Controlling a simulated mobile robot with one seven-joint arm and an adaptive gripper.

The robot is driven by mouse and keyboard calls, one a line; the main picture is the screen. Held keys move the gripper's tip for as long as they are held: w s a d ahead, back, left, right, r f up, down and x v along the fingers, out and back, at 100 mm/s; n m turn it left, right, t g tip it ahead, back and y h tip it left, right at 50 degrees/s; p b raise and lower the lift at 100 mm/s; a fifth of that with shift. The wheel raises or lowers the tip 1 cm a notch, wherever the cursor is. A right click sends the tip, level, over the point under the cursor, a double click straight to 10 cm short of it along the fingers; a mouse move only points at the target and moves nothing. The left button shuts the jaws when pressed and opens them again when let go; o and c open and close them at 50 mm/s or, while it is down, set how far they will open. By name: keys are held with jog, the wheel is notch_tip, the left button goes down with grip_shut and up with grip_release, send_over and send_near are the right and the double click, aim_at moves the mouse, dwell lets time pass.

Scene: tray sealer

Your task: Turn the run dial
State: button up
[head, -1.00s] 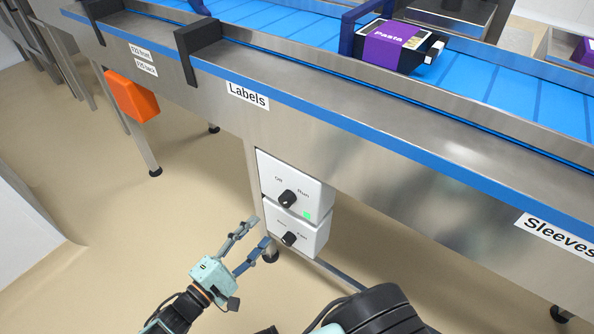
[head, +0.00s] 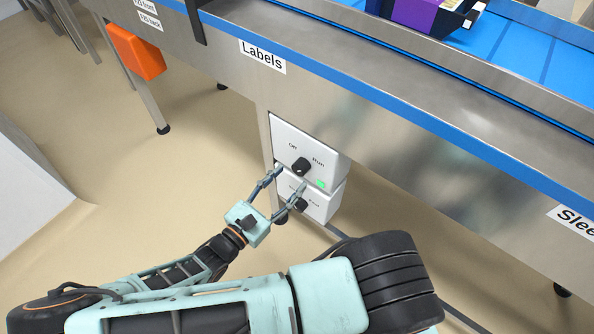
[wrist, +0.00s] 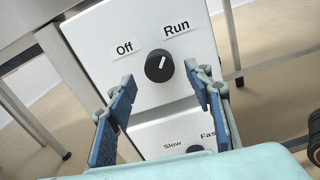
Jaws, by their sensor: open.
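The run dial (head: 301,166) is a black knob on the upper white control box (head: 318,158), below the "Labels" sign. In the wrist view the dial (wrist: 159,66) sits between "Off" and "Run", and its white pointer line leans up and slightly right, toward "Run". A green light (head: 321,184) shows on the box's lower right. My gripper (head: 292,177) is open just in front of the box. In the wrist view its blue-padded fingers (wrist: 160,98) stand apart, one on each side below the dial, and the dial is not gripped.
A lower white box (head: 325,204) carries a second black dial marked "Slow" and "Fast", partly behind my gripper. The steel conveyor frame (head: 400,140) overhangs the boxes. An orange box (head: 136,52) hangs at the left.

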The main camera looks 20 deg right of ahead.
aim_at(297, 172)
jog(key=shift+x, duration=2.25)
jog(key=shift+c, duration=0.3)
jog(key=c, duration=1.1)
